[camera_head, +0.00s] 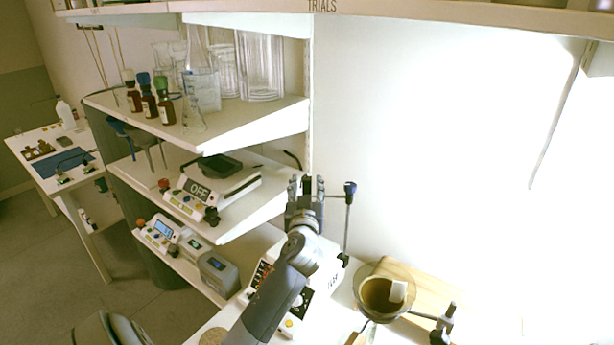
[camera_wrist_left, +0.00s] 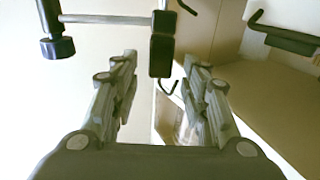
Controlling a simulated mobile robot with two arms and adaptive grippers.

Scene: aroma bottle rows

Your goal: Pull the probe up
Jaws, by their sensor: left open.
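My left gripper (camera_head: 306,186) is raised in front of the white wall, fingers pointing up. Its two fingers are apart, and it also shows in the left wrist view (camera_wrist_left: 160,62). A thin upright stand rod (camera_head: 348,222) with a dark blue knob (camera_head: 350,188) stands just right of the gripper. In the left wrist view a dark block (camera_wrist_left: 161,50) on a crossbar (camera_wrist_left: 108,18) lies beyond and between the fingertips; I cannot tell if they touch it. I cannot clearly tell which part is the probe. My right gripper is not in view.
A brown bowl-like vessel (camera_head: 385,297) sits in a ring at the lower right, with a black clamp (camera_head: 446,325) beside it. Shelves at left hold glassware, brown bottles (camera_head: 150,106) and a balance (camera_head: 220,185). A wooden board (camera_head: 432,292) lies behind the bowl.

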